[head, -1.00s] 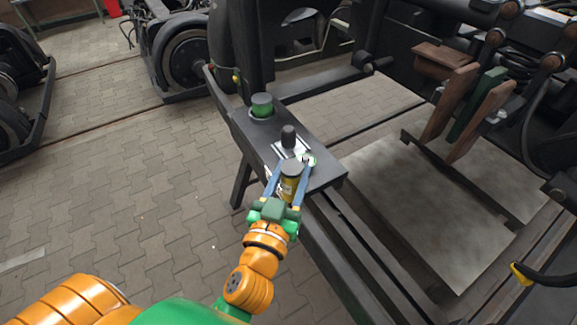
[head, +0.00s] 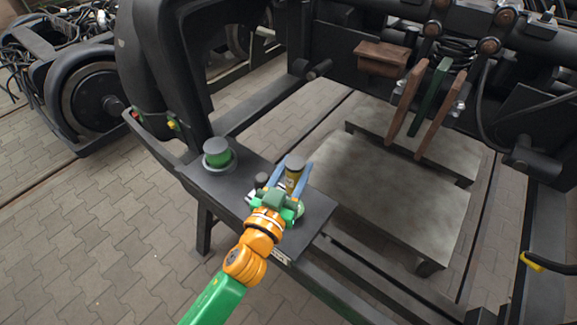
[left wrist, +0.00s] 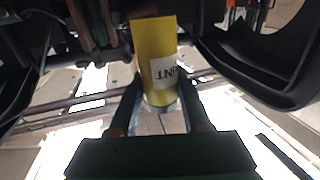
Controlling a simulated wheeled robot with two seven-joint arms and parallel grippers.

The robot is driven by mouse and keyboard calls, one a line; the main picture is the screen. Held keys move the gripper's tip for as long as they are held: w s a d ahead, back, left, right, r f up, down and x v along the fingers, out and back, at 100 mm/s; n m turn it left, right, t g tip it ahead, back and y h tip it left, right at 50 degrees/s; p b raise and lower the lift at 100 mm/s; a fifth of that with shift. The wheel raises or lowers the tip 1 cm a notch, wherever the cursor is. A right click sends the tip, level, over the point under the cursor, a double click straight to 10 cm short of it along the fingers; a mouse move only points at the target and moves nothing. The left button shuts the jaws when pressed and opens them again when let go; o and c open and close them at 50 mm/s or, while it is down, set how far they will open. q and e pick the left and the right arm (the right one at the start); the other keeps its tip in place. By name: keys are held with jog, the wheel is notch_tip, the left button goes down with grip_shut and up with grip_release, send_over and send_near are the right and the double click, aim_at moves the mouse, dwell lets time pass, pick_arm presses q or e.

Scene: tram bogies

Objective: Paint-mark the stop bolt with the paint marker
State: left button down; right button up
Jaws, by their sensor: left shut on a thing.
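In the left wrist view the yellow marker (left wrist: 157,65) stands between the fingers of my left gripper (left wrist: 160,92), with a white label reading "INT". I cannot pick out the stop bolt with certainty in either view. My right gripper is not in view.
The bench (head: 208,183) also carries a green cylinder (head: 217,152) and a short black cylinder (head: 262,181), partly hidden by my gripper. Behind stand the dark bogie frame and hanging brown and green plates (head: 432,105). A grey slab (head: 390,195) lies to the right.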

aim_at(289, 191)
pick_arm(q)
jog(key=shift+f, duration=0.25)
jog(key=f+b, duration=0.2)
jog(key=b, duration=0.1)
jog(key=shift+w+a+f, duration=0.2)
jog(key=shift+a+f, duration=0.15)
jog(key=shift+f, duration=0.05)
notch_tip(289, 191, down, 2)
jog(key=shift+s+d+f+b, duration=0.1)
jog(key=shift+d+f+b, duration=0.05)
jog(key=shift+b, duration=0.85)
jog(key=shift+f+b, duration=0.6)
jog(key=shift+f, duration=0.05)
jog(key=shift+f, duration=0.25)
notch_tip(289, 191, up, 6)
jog(key=p, duration=0.6)
jog(key=shift+r, duration=0.2)
jog(key=shift+f, duration=0.15)
